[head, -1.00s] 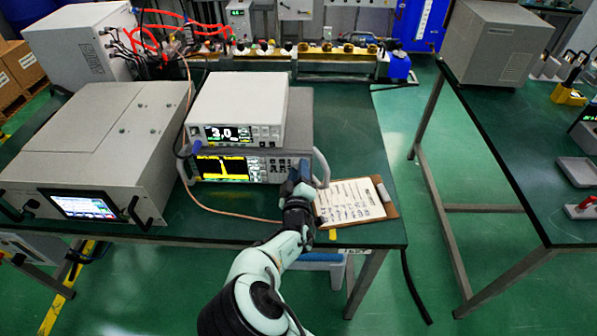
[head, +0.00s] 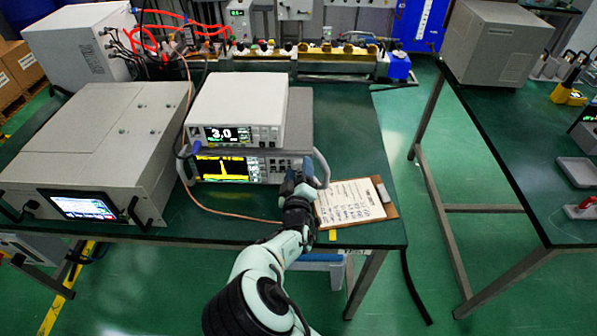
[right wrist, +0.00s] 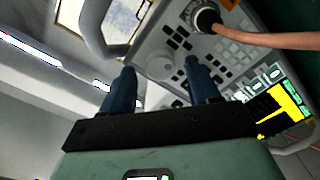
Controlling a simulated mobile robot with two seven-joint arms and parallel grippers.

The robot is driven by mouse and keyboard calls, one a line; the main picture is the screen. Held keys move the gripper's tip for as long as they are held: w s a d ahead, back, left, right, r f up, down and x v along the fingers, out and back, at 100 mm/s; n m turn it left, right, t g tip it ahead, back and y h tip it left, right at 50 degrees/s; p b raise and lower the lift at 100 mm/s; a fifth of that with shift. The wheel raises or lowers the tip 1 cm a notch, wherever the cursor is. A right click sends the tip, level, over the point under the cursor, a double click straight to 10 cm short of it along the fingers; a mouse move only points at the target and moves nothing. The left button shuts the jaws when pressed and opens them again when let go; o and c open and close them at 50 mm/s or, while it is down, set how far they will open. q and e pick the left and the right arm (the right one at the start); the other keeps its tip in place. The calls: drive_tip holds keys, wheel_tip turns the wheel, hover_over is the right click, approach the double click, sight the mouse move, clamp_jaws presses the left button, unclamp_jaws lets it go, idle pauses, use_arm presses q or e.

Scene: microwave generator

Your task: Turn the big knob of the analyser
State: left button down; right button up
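The analyser (head: 270,178) is the lower unit of a stack on the green table, with a yellow trace on its screen. Its big knob (right wrist: 158,66) is a pale grey round dial in the right wrist view. In the head view my right gripper hides the knob. My right gripper (head: 298,180) is at the right end of the analyser's front panel. In the right wrist view its blue fingers (right wrist: 159,72) are apart, one on each side of the knob in the picture. I cannot tell whether they touch it. My left gripper is not in view.
A second instrument (head: 238,100) reading 3.0 sits on the analyser. A handle (head: 321,168) stands close right of my gripper. A copper cable (right wrist: 262,40) leaves a connector near the knob. A clipboard (head: 350,203) lies to the right, a large grey unit (head: 95,135) to the left.

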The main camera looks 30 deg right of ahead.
drive_tip(key=v, duration=1.3)
drive_tip(key=shift+s+p, duration=0.25)
drive_tip(key=shift+p, duration=0.2)
drive_tip(key=shift+a, duration=0.1)
